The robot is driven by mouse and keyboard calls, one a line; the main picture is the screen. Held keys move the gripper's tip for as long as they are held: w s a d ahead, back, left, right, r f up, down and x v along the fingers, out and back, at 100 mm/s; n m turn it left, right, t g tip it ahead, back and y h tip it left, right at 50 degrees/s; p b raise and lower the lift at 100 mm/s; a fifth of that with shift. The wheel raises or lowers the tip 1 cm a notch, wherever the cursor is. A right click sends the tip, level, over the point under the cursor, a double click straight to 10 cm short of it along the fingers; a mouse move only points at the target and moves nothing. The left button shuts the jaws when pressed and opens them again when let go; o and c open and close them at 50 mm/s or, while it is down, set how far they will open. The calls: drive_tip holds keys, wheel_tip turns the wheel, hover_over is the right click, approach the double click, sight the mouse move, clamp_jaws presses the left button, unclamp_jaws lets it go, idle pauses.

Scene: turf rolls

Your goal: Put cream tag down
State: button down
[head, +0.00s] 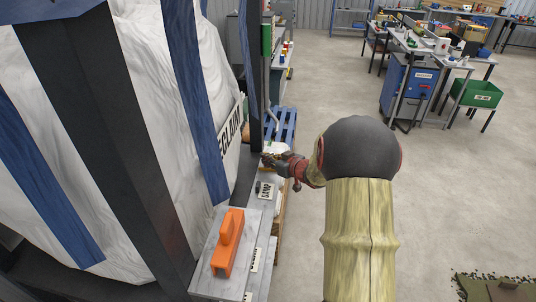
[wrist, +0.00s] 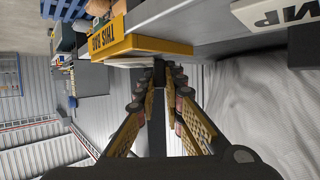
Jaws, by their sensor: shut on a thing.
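My gripper (head: 270,160) reaches over the far end of the grey bench beside the big white bag. In the wrist view its fingertips (wrist: 160,66) are close together, shut on a thin pale piece that seems to be the cream tag (wrist: 128,62). Only a narrow edge of the tag shows, next to the bench edge. A yellow sign reading "THIS BAG" (wrist: 143,45) is right beside it. In the head view the tag is too small to make out.
The white bag (head: 165,100) with blue straps fills the left. A blue pallet (head: 283,122) lies beyond.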

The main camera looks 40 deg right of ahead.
drive_tip(key=shift+f+b, duration=0.2)
drive_tip(key=shift+b, duration=0.25)
drive_tip(key=c, duration=2)
unclamp_jaws()
drive_tip(key=shift+o, duration=0.5)
drive_tip(key=shift+r+p, duration=0.25)
drive_tip(key=shift+p, duration=0.2)
drive_tip(key=v, duration=1.2)
drive_tip(key=shift+b, duration=0.35)
drive_tip(key=shift+f, duration=0.1)
